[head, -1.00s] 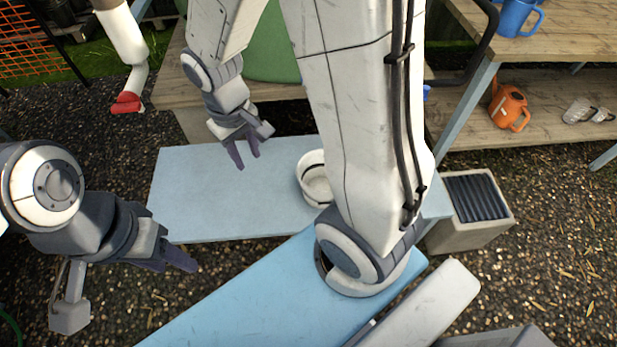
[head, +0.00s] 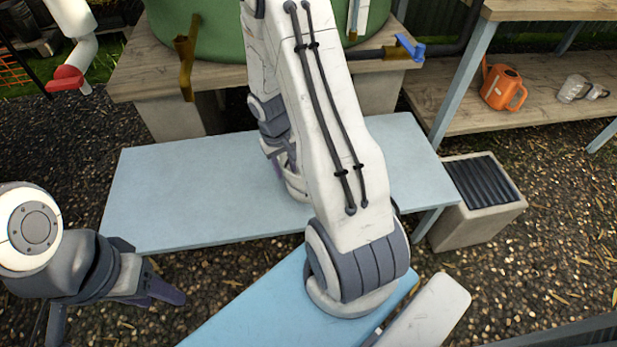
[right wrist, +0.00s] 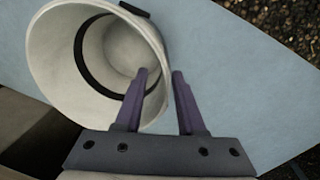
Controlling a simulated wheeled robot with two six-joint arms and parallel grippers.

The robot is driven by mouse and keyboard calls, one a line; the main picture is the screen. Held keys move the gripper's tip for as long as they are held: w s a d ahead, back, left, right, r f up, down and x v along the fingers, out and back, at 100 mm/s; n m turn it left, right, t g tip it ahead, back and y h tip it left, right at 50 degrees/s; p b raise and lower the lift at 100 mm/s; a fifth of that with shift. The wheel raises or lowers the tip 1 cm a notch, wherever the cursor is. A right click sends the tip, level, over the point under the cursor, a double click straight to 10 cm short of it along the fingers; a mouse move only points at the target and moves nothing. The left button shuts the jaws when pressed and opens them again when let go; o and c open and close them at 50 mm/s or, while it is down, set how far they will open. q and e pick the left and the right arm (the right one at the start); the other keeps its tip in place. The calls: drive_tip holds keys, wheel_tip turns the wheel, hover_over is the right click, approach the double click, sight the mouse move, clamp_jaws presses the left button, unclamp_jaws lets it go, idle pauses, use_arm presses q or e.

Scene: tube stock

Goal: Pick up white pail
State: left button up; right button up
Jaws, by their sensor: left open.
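The white pail (right wrist: 95,60) shows large in the right wrist view, its round opening toward the camera, with a dark band inside. In the head view only a sliver of the pail (head: 295,186) shows on the pale blue table; my right arm hides the rest. My right gripper (right wrist: 164,72) is open at the pail's rim. One finger overlaps the opening and the other is just outside, with the rim between them; I cannot tell whether they touch it. My left gripper (head: 168,290) is open and empty at the lower left, away from the pail.
The pale blue table (head: 190,200) is clear on its left and right. A nearer blue surface (head: 250,310) lies in front. A grey box with a ribbed dark top (head: 485,185) stands at right. An orange watering can (head: 503,88) sits on a wooden shelf.

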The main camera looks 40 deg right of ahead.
sight(288, 182)
wheel_tip(288, 182, down, 5)
drive_tip(key=b, duration=0.3)
drive_tip(key=shift+d+f, duration=0.15)
drive_tip(key=shift+f, duration=0.05)
clamp_jaws()
drive_tip(key=shift+r, duration=0.1)
idle(1.1)
